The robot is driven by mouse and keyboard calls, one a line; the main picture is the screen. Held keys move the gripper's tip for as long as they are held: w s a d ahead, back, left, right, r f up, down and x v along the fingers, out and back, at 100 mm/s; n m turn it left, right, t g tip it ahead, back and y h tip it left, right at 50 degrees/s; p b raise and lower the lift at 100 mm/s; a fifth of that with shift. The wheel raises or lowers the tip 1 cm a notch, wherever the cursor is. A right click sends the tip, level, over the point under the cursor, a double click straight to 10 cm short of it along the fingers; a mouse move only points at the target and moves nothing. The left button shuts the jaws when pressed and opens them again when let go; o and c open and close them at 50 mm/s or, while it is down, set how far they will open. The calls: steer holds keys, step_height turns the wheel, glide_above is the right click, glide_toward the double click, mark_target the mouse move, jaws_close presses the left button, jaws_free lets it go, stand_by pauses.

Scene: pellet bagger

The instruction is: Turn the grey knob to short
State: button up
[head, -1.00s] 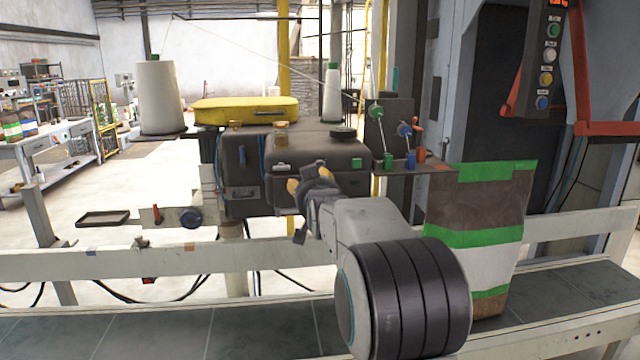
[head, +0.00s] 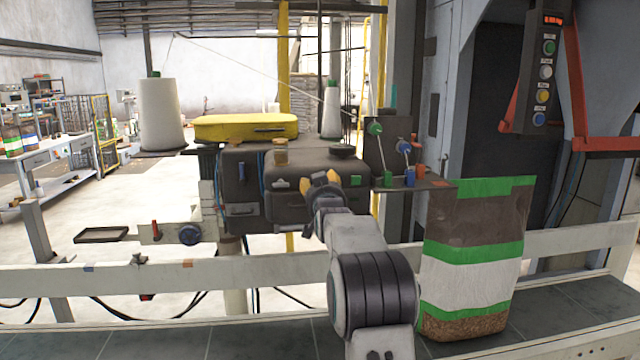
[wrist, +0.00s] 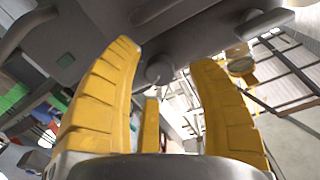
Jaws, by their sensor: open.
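The dark grey sewing machine head (head: 250,160) stands behind the white rail. In the wrist view a round grey knob (wrist: 159,70) sits on the dark underside or face of the machine. It appears between the tips of my yellow fingers, ahead of them. My gripper (wrist: 163,62) is open, with nothing between the fingers. In the head view my gripper (head: 321,182) is in front of the machine's right part and hides the face behind it, so I cannot make out the knob there. The knob's markings are not legible, and contact with it does not show.
A filled bag (head: 472,262) with green bands stands on the conveyor (head: 250,345), right of my arm. Coloured levers (head: 397,150) are right of the machine. A white rail (head: 120,275) crosses in front.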

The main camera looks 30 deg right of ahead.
steer(key=shift+w+d, duration=0.2)
steer(key=shift+w, duration=0.15)
steer(key=shift+c, duration=0.2)
jaws_close()
stand_by(0.4)
